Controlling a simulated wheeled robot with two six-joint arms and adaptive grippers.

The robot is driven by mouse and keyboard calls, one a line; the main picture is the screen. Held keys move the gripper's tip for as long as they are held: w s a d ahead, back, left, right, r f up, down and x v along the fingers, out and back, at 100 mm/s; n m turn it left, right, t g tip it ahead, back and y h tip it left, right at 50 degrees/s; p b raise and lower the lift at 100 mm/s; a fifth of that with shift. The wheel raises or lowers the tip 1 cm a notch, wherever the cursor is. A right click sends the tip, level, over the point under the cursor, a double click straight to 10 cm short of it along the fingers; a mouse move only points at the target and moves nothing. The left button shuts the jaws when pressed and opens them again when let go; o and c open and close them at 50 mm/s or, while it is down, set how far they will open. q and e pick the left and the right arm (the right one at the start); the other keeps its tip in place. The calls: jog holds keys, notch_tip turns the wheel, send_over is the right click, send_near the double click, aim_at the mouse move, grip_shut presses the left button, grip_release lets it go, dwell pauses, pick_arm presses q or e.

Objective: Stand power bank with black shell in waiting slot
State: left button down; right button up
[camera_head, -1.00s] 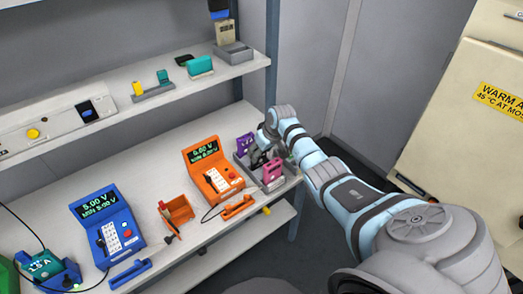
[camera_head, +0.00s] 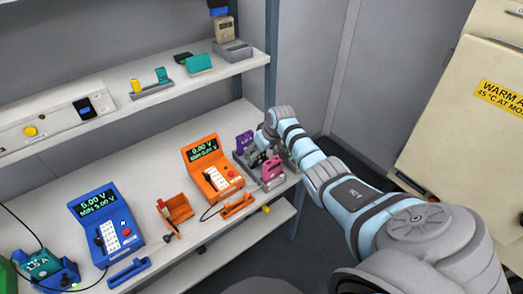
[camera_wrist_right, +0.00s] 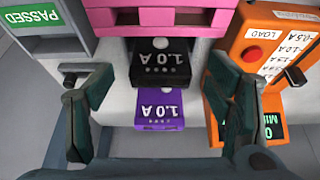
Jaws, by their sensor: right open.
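The purple power bank (camera_wrist_right: 160,110) is nearer the gripper, and also shows in the head view (camera_head: 244,141). In the head view my arm hides the black one. My left gripper is out of view. I cannot tell which slot is the waiting slot.
An orange meter (camera_head: 213,170) stands close left of the rack, with an orange bin (camera_head: 178,208) and a blue meter (camera_head: 112,228) farther left. The shelf (camera_head: 120,116) above holds a small grey holder (camera_head: 153,90) and a teal block (camera_head: 199,65).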

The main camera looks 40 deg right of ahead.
jog(key=v, duration=1.2)
